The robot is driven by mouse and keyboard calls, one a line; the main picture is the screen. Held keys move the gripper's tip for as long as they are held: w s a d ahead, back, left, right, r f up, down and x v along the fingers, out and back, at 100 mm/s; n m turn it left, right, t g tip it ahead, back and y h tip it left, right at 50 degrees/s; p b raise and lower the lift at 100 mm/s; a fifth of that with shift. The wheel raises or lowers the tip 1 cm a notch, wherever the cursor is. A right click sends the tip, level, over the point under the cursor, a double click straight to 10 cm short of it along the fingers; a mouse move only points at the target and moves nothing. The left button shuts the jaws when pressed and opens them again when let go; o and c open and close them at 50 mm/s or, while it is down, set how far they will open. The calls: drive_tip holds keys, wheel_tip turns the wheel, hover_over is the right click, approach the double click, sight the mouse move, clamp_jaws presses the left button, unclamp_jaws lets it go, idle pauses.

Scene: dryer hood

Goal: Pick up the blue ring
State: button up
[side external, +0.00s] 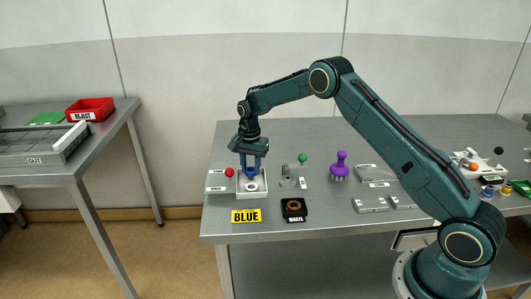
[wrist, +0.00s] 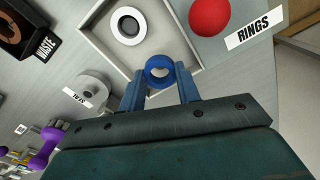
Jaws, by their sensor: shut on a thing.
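The blue ring (wrist: 159,70) is between the two blue fingers of my gripper (wrist: 160,88), which is shut on it, in the wrist view. In the side external view my gripper (side external: 250,166) points down over a white square tray (side external: 263,192), and the ring (side external: 250,173) shows small between the fingertips. In the wrist view the tray (wrist: 178,28) holds a white ring (wrist: 127,26) with a dark centre. I cannot tell whether the blue ring touches the tray floor.
A red ball (side external: 229,172) stands beside the tray near the RINGS label (wrist: 255,35). A black WASTE box (side external: 294,209), a grey round STAL-labelled part (wrist: 92,91), a green ball (side external: 303,158) and a purple handled tool (side external: 340,167) stand nearby.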

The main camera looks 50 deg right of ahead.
wheel_tip(320, 180, up, 18)
idle(0.5)
drive_tip(key=shift+f, duration=0.2)
hover_over(288, 178)
drive_tip(key=shift+f, duration=6.45)
drive_tip(key=shift+f, duration=0.15)
drive_tip(key=shift+f, duration=1.75)
drive_tip(key=shift+f, duration=0.9)
